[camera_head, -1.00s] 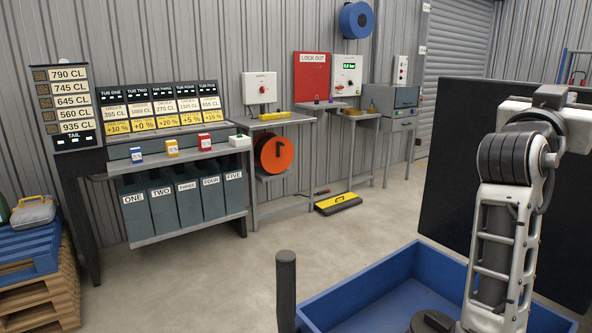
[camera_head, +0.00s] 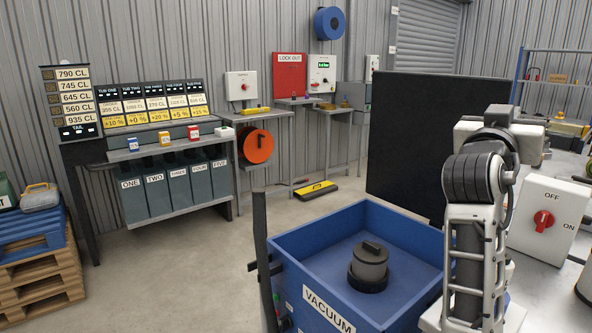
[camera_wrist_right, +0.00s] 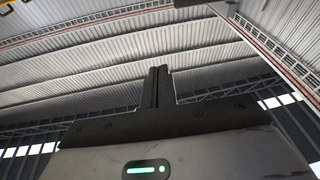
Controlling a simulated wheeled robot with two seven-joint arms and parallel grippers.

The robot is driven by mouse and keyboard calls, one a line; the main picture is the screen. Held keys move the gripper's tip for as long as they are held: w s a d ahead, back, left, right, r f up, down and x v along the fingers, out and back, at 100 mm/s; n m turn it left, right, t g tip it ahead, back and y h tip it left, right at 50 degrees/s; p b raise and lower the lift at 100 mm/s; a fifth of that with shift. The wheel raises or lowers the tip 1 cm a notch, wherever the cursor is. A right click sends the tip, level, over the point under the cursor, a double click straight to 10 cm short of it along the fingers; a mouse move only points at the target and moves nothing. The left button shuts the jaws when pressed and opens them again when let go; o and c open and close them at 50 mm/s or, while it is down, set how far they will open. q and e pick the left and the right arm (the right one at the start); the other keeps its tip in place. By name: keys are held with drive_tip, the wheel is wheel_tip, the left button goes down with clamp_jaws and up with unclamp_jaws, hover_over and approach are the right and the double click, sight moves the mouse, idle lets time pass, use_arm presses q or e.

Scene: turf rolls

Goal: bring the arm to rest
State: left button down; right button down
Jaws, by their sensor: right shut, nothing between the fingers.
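My right arm (camera_head: 466,215) stands folded upright at the right of the head view, its white and dark grey links in front of the blue vacuum bin. Its gripper does not show there. In the right wrist view my right gripper (camera_wrist_right: 158,88) points up toward the corrugated roof. Its two dark fingers are together, with nothing between them. My left arm and gripper are in no view.
The blue vacuum bin (camera_head: 311,282) stands close in front. A box with a red OFF/ON switch (camera_head: 543,220) is on a table at right, beyond my arm. A black panel (camera_head: 411,145) stands behind. Open concrete floor (camera_head: 180,265) lies left of the bin.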

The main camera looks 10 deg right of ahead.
drive_tip(key=w+a+f+n+t+y, duration=0.1)
drive_tip(key=a+f+n+y, duration=0.35)
drive_tip(key=f, duration=0.55)
drive_tip(key=a+f+n+t+y, duration=0.1)
drive_tip(key=a+f+n+y, duration=0.3)
drive_tip(key=f, duration=0.6)
drive_tip(key=w+a+f+n+t+y, duration=0.1)
drive_tip(key=a+f+n+y, duration=0.2)
drive_tip(key=a+f+y, duration=0.5)
drive_tip(key=s+a+f+g+y, duration=0.2)
drive_tip(key=s+a+f, duration=0.4)
drive_tip(key=s+f, duration=0.4)
drive_tip(key=s+a+f+g+y, duration=0.2)
drive_tip(key=s+a+f, duration=0.4)
drive_tip(key=s+f, duration=0.5)
drive_tip(key=shift+f+n+g, duration=0.3)
drive_tip(key=shift+f+n, duration=0.15)
drive_tip(key=shift+f, duration=0.25)
drive_tip(key=shift+s+a, duration=0.1)
drive_tip(key=shift+a, duration=0.05)
